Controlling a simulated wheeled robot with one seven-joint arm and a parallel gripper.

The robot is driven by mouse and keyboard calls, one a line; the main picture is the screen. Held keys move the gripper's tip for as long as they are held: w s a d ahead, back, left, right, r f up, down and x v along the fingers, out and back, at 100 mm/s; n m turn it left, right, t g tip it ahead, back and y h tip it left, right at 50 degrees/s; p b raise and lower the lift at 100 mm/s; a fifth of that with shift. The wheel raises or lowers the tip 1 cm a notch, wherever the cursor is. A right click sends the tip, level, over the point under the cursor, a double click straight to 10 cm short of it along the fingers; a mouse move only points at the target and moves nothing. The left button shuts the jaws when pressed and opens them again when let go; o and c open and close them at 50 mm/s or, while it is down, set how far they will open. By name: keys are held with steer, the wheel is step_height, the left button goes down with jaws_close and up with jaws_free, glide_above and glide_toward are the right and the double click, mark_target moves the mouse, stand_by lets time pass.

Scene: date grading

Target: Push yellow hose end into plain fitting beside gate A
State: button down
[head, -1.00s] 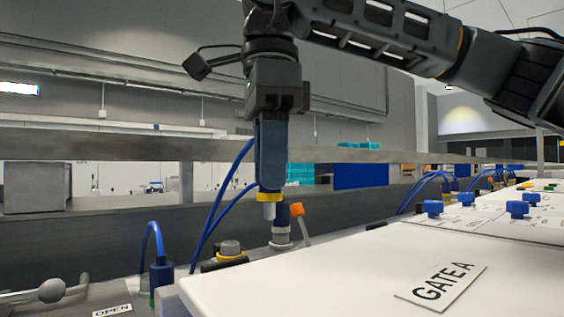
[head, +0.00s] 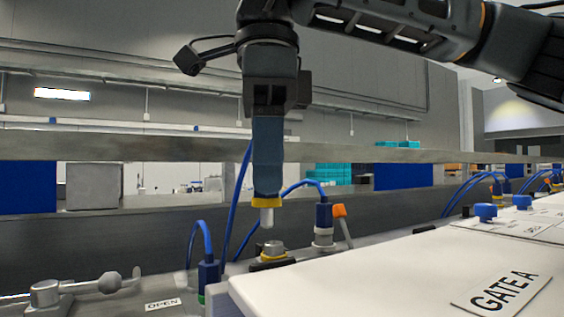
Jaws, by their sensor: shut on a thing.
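My gripper (head: 267,190) points straight down and is shut on the yellow-collared hose end (head: 267,203), whose pale tip (head: 267,218) sticks out below. Directly below in the head view is a short grey fitting (head: 272,247) with a yellowish ring at its base. A gap shows between the tip and the fitting; their alignment in depth cannot be told. The GATE A sign (head: 502,292) lies on the white cover at lower right.
A blue connector (head: 323,217) with a hose and an orange-tipped lever (head: 340,211) stands right of the fitting. Another blue connector (head: 208,270) stands to its left, near the OPEN label (head: 163,305). The white cover (head: 350,285) fills the lower right.

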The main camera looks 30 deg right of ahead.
steer(key=shift+a, duration=2.05)
steer(key=shift+w, duration=0.1)
steer(key=w+f+p, duration=0.1)
steer(key=w+p, duration=0.6)
steer(key=w, duration=0.9)
steer(key=shift+w+f, duration=0.15)
steer(key=shift+f, duration=0.15)
steer(key=shift+f+b, duration=1.3)
steer(key=shift+f, duration=1.65)
steer(key=shift+f, duration=0.2)
steer(key=shift+f+b, duration=0.3)
steer(key=shift+f, duration=0.05)
steer(key=shift+f, duration=0.7)
